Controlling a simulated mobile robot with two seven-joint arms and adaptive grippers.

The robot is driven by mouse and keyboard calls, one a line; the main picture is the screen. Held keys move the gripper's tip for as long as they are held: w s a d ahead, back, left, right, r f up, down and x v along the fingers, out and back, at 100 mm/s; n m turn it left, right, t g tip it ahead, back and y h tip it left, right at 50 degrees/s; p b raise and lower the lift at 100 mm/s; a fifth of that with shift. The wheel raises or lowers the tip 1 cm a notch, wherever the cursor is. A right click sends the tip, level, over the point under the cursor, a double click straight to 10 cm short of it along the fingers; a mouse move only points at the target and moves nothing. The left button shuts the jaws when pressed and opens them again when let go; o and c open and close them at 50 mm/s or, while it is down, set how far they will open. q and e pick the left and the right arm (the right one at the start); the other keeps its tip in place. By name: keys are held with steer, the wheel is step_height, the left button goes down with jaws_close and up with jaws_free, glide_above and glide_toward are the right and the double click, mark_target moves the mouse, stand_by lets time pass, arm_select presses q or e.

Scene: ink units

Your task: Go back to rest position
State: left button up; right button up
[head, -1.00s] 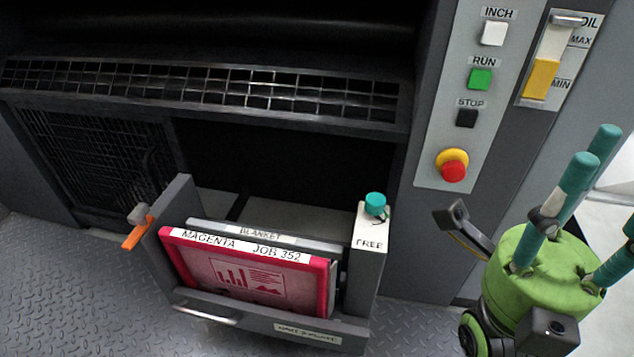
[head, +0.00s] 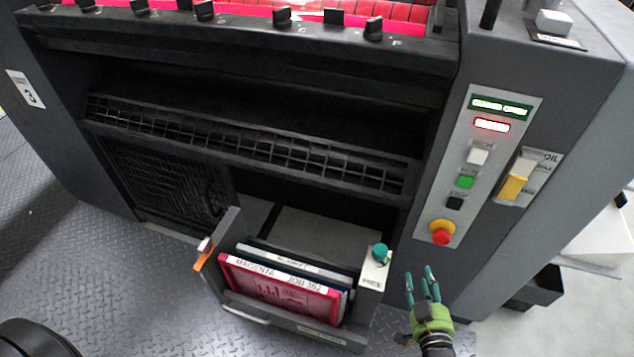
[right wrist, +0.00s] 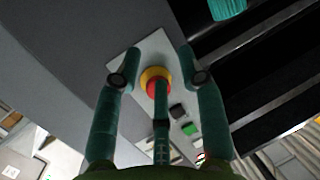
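My right gripper (head: 422,282) is in the lower right of the head view, pointing up toward the press. It is to the right of the open drawer (head: 318,334). Its teal fingers stand apart with nothing between them. In the right wrist view the open fingers (right wrist: 155,70) frame the red stop button (right wrist: 157,86) on its yellow ring, some distance beyond. The same button (head: 442,233) is on the control panel in the head view. My left gripper is not in view.
The drawer holds a red magenta case (head: 278,286) and other cases. An orange-tipped lever (head: 203,255) is on its left side and a teal knob (head: 380,253) on its right. A yellow oil gauge (head: 514,186) is on the panel. Open tread-plate floor (head: 120,270) lies left of the drawer.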

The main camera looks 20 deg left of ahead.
arm_select(q)
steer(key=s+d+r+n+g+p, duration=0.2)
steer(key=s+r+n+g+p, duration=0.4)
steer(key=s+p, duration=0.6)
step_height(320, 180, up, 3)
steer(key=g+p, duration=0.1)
steer(key=p, duration=0.4)
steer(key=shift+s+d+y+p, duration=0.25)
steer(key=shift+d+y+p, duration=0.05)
steer(key=shift+p, duration=0.05)
arm_select(e)
steer(key=s+d+f+g+h, duration=0.1)
steer(key=s+d+f+g, duration=0.2)
steer(key=s, duration=1)
steer(key=s+d+f+g+h, duration=0.1)
steer(key=s+d+f+g, duration=0.3)
steer(key=s, duration=1)
steer(key=s+d+f+g+h, duration=0.1)
steer(key=s+d+f+g, duration=0.2)
steer(key=s+g, duration=0.4)
steer(key=s+f, duration=0.1)
steer(key=s, duration=0.6)
steer(key=shift+d+f+m+g+h, duration=0.3)
steer(key=shift+m+h, duration=0.1)
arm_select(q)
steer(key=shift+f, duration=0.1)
